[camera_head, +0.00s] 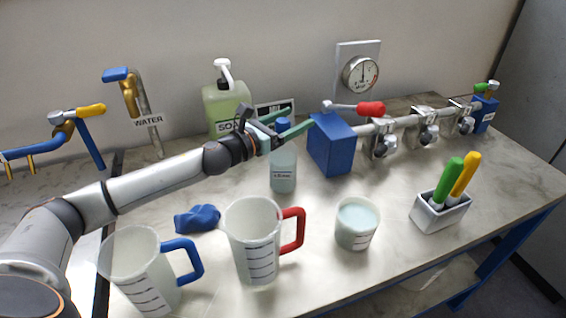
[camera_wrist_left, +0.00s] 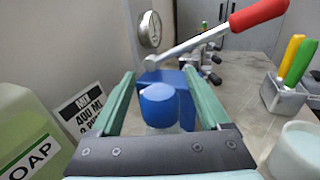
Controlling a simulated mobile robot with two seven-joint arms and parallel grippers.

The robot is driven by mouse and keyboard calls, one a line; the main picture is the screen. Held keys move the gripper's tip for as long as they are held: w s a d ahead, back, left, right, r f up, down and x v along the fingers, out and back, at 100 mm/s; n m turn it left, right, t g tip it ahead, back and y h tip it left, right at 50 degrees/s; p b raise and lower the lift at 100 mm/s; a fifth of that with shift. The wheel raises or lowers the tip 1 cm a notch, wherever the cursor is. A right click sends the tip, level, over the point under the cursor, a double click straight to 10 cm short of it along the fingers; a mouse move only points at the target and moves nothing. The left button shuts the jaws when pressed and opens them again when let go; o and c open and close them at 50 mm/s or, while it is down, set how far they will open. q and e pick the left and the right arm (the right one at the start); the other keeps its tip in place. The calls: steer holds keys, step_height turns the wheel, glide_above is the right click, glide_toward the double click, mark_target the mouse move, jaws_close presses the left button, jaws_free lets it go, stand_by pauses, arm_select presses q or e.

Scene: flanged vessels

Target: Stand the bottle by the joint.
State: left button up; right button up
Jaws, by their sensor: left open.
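The bottle (camera_head: 283,172) is clear with pale liquid, a label and a blue cap, and stands upright on the bench left of the blue block. My left gripper (camera_head: 302,117) is open at the height of the cap, its green fingers pointing toward the blue block. In the left wrist view the blue cap (camera_wrist_left: 158,105) shows between the two fingers, with no finger visibly closed on it. The pipe with metal clamped joints (camera_head: 425,128) runs right from the blue block. My right gripper is not in view.
A blue block (camera_head: 331,143) with a red-handled lever stands right of the bottle. A soap jug (camera_head: 226,105) is behind. Bench below the pipe is clear.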

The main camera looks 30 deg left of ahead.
arm_select(q)
steer(key=shift+c, duration=0.4)
jaws_close()
stand_by(0.4)
